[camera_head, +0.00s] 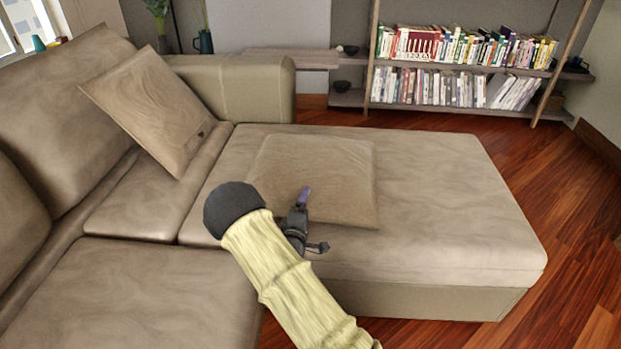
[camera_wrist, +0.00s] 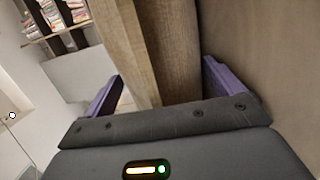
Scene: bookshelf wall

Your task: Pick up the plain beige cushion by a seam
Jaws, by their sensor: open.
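A plain beige cushion (camera_head: 325,168) lies flat on the wide sofa seat in the head view. My gripper (camera_head: 303,197) is at the cushion's near edge, with one purple finger showing over it. In the wrist view the purple fingers of my gripper (camera_wrist: 163,72) are apart. The cushion's edge (camera_wrist: 168,45) runs between them, with a seam line along it. I see a gap on the left finger's side; whether the right finger touches the cushion I cannot tell. In the head view my forearm hides part of the seat.
A second beige cushion (camera_head: 150,105) leans on the sofa back at the left. The sofa seat (camera_head: 450,205) is clear to the right of the flat cushion. An armrest (camera_head: 245,88) stands behind. A bookshelf (camera_head: 460,68) is at the far wall, with wooden floor (camera_head: 555,170) before it.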

